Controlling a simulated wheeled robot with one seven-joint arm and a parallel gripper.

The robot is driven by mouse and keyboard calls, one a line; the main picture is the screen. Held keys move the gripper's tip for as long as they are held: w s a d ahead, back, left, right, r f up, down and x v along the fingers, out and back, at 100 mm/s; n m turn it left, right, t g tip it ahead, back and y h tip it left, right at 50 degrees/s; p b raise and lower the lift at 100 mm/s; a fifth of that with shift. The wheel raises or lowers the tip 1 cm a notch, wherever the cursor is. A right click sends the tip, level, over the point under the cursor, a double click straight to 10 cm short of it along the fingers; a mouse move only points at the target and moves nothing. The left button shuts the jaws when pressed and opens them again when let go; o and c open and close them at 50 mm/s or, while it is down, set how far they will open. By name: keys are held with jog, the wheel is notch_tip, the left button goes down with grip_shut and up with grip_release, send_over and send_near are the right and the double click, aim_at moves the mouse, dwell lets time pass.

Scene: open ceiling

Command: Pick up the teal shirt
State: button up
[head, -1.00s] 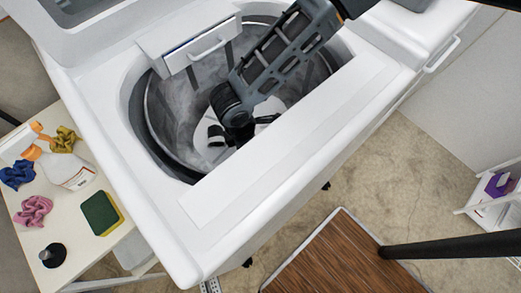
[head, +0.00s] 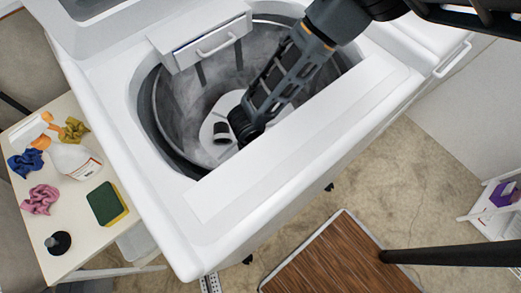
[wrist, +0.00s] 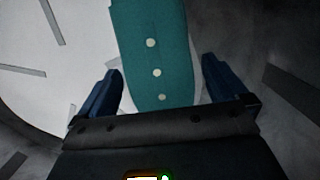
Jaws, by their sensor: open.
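The teal shirt (wrist: 158,50) shows in the wrist view as a teal strip with a few white buttons, running from the top edge down to my gripper. My gripper (wrist: 161,70) has its two blue fingers apart, one on each side of the shirt's rounded near end. I cannot tell how far below the fingertips the shirt lies. In the head view my arm reaches into the drum of the white top-loading washer (head: 290,160). The shirt and my fingers are hidden there behind the arm and the washer's front rim.
The drum wall (head: 172,112) surrounds my arm closely. An open detergent drawer (head: 205,45) juts over the back of the opening. At left a side table (head: 85,250) holds cloths, a spray bottle (head: 75,162) and a sponge (head: 106,203). A wooden-topped surface (head: 340,262) stands in front.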

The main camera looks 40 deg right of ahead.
jog(key=c, duration=1.2)
jog(key=shift+r, duration=0.15)
